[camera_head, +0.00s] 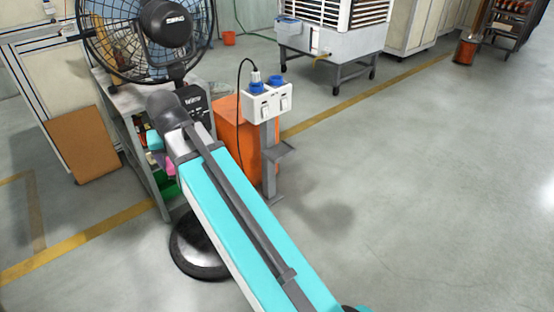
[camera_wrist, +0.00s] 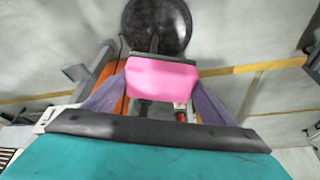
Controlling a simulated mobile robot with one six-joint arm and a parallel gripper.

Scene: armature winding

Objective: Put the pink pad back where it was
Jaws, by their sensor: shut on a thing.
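The pink pad (camera_wrist: 162,80) is a smooth pink block. In the wrist view it sits between the two purple-grey fingers of my gripper (camera_wrist: 160,84), which is shut on it. A dark strip lies along the pad's far edge; I cannot tell whether they touch. In the head view my arm hides most of the gripper. A small pink patch (camera_head: 170,168) shows beside my arm, in front of the open shelf cabinet (camera_head: 157,186), and looks like the pad. Whether the pad rests on anything is hidden.
A black round base (camera_head: 196,252) stands on the floor below my arm and shows in the wrist view (camera_wrist: 157,22). A large fan (camera_head: 150,35) is above the cabinet. An orange box (camera_head: 228,118) and a socket post (camera_head: 268,160) stand right of it. The right floor is clear.

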